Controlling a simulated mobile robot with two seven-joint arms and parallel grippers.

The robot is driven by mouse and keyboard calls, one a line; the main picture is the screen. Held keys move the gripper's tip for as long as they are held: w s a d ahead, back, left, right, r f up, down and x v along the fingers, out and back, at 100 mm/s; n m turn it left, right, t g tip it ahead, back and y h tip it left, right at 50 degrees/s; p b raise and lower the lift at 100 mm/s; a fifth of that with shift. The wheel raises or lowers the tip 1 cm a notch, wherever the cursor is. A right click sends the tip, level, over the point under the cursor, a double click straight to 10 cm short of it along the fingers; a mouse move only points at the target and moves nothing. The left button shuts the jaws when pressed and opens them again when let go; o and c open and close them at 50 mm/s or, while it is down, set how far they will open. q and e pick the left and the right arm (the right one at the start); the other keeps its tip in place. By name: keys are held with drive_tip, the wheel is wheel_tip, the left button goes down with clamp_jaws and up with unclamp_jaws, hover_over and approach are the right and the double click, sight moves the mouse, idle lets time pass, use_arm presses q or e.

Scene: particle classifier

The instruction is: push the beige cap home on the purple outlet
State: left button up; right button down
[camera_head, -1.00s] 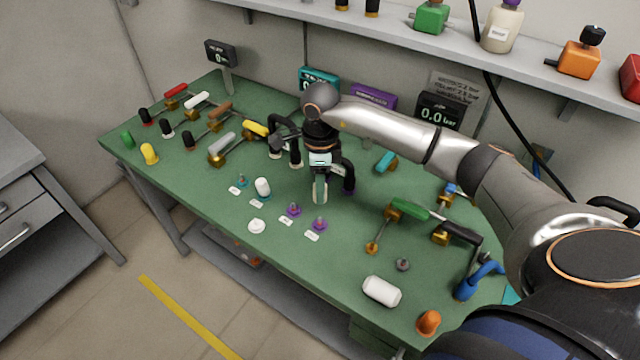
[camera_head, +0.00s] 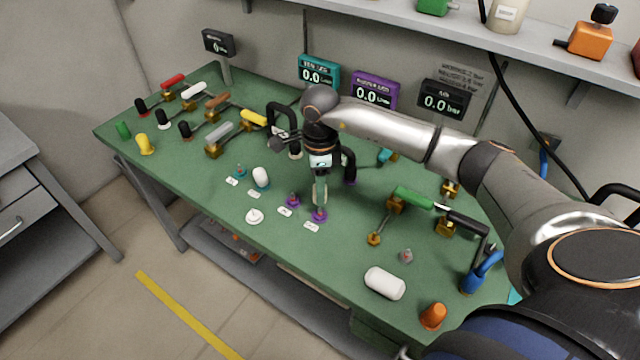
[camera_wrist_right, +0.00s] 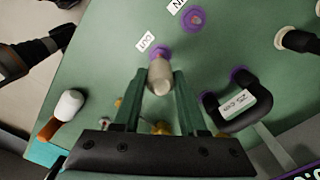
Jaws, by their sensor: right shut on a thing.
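My right gripper (camera_head: 320,204) is low over the front middle of the green table. In the right wrist view its two fingers (camera_wrist_right: 158,90) are shut on the beige cap (camera_wrist_right: 160,76), a small rounded cylinder. The cap's far end is at the purple outlet (camera_wrist_right: 162,53), beside the "OUT" label (camera_wrist_right: 146,42). The cap overlaps much of the outlet, so I cannot tell how far it is seated. In the head view the purple outlet (camera_head: 319,216) shows right below the fingertips.
The purple inlet (camera_wrist_right: 192,19) stands close beside the outlet. A black handle (camera_wrist_right: 238,101) stands near the fingers. A white cap (camera_head: 261,176) and a white disc (camera_head: 255,216) lie to the left. A green-handled valve (camera_head: 412,197) and a white cylinder (camera_head: 384,283) are to the right.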

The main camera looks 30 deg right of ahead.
drive_tip(key=shift+f+b, duration=0.35)
drive_tip(key=shift+f, duration=0.45)
idle(1.3)
drive_tip(key=shift+f+n+b, duration=0.3)
drive_tip(key=shift+f+b, duration=1)
drive_tip(key=shift+f, duration=0.35)
drive_tip(key=shift+f+b, duration=0.2)
drive_tip(key=shift+b, duration=0.25)
drive_tip(key=shift+c, duration=2)
unclamp_jaws()
drive_tip(key=shift+r, duration=0.1)
wheel_tip(320, 180, up, 12)
drive_tip(key=shift+r, duration=0.25)
